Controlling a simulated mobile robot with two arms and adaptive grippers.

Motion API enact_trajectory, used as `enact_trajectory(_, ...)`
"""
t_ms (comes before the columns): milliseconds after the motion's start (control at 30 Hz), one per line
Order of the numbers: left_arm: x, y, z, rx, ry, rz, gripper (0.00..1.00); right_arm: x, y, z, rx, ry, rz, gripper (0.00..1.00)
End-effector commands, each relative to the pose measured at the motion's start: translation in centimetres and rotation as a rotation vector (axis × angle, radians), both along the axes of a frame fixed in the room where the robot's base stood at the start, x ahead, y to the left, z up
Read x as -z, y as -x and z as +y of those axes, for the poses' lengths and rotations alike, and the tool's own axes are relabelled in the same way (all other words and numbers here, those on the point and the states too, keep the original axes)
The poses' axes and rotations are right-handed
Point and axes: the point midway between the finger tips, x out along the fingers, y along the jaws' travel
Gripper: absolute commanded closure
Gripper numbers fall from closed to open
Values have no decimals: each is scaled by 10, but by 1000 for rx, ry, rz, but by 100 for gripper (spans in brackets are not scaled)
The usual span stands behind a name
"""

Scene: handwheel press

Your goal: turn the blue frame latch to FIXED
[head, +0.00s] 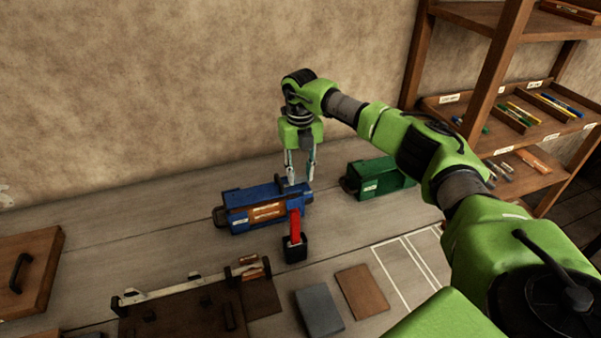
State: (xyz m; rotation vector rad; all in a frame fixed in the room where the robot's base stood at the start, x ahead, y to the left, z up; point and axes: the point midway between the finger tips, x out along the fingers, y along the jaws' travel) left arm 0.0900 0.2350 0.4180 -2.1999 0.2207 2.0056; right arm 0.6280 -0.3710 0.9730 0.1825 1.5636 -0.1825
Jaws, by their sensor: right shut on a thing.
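The blue frame (238,215) lies on the workbench in the middle of the head view, with an orange-brown label on its front side. My right gripper (300,178) points down at the right end of the frame's top. Its fingers are shut on the small latch there, which they mostly hide. The latch's setting and any FIXED marking are too small to read. My left gripper is not in view.
A red handle (295,226) on a black block stands against the frame's front right. A green case (381,178) lies to the right. A dark fixture (180,310), grey plate (319,309) and brown plate (362,291) lie in front. A wooden shelf stands at right.

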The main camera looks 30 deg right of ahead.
Motion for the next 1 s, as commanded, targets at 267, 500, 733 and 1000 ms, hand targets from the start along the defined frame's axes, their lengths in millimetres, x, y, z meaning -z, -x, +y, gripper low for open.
enact_trajectory(267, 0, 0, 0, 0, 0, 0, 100, -1, -1, 0, 4, -1, -3, 94)
enact_trajectory(500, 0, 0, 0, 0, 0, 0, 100, -1, -1, 0, 3, -1, -2, 56)
enact_trajectory(733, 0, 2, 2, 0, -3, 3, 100, -1, 0, 0, 2, -1, -1, 56)
enact_trajectory(1000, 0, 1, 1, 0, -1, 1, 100, -39, -2, -1, 2, 0, -7, 56)
